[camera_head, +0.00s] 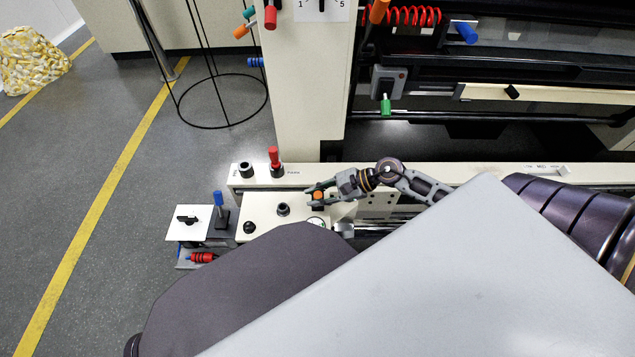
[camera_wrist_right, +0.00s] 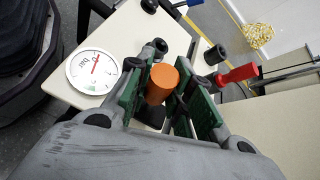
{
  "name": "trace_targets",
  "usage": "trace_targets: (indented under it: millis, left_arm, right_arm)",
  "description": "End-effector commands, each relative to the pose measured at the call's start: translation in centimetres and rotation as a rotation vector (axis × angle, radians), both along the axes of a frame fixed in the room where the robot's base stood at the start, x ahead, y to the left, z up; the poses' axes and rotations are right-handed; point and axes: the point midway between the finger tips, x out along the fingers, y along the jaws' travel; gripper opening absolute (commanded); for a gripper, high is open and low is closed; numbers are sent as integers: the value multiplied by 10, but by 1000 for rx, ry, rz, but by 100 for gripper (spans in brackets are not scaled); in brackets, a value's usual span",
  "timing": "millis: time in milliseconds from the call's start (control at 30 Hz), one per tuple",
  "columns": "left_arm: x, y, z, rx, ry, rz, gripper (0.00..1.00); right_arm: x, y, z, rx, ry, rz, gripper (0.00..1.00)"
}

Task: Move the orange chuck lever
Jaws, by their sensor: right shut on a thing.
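My right gripper (camera_head: 320,192) is at the cream control panel (camera_head: 265,222), its arm coming in from the right. In the right wrist view my right gripper (camera_wrist_right: 165,90) has its green-padded fingers on both sides of the cylindrical orange knob of the orange chuck lever (camera_wrist_right: 162,82), shut on it. The lever's orange end (camera_head: 318,195) also shows small between the fingers in the head view. Its lower part is mostly hidden by the fingers. My left gripper is not in view.
A red-handled lever (camera_head: 273,156) stands behind the panel, near a black knob (camera_head: 246,170). A dial gauge (camera_wrist_right: 93,72) sits beside the gripper. A blue lever (camera_head: 219,205) and a white plate with a black switch (camera_head: 187,221) are at the panel's left.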

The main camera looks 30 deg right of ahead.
Motion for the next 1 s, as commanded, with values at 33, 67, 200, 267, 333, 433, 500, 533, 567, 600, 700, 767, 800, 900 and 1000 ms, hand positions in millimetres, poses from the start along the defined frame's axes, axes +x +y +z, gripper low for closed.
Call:
trace_targets:
  millis: [33, 67, 200, 267, 333, 433, 500, 533, 567, 600, 700, 767, 800, 900, 1000]
  left_arm:
    - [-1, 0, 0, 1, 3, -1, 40]
    - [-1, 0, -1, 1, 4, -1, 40]
    - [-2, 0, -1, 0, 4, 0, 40]
    - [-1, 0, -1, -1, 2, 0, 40]
    - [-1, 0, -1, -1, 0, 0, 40]
    - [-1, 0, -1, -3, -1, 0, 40]
    - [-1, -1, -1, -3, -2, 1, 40]
    - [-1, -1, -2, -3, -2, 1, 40]
    - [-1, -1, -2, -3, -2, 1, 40]
    - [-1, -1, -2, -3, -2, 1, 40]
    - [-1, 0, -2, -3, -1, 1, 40]
    - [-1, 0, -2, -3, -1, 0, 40]
    - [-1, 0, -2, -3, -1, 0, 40]
    - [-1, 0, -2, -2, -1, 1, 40]
    - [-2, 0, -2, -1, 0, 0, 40]
  right_arm:
    - [-3, 2, -1, -13, -20, 0, 0]
    - [-4, 2, -2, -22, -35, 1, 0]
    - [-8, 5, -4, -56, -91, -1, 0]
    - [-9, 6, -5, -67, -109, 1, 0]
    - [-10, 6, -5, -77, -127, -1, 0]
    - [-11, 7, -6, -87, -144, 1, 0]
    - [-12, 7, -7, -92, -151, 0, 0]
    - [-12, 7, -7, -93, -153, 1, 0]
    - [-12, 8, -7, -94, -154, 0, 0]
    - [-12, 8, -7, -95, -156, 0, 0]
    - [-12, 8, -7, -96, -157, 0, 0]
    - [-12, 8, -7, -96, -156, 1, 0]
    - [-12, 7, -7, -96, -156, 1, 0]
    - [-12, 8, -7, -96, -155, 2, 0]
    - [-12, 8, -7, -96, -155, 2, 34]
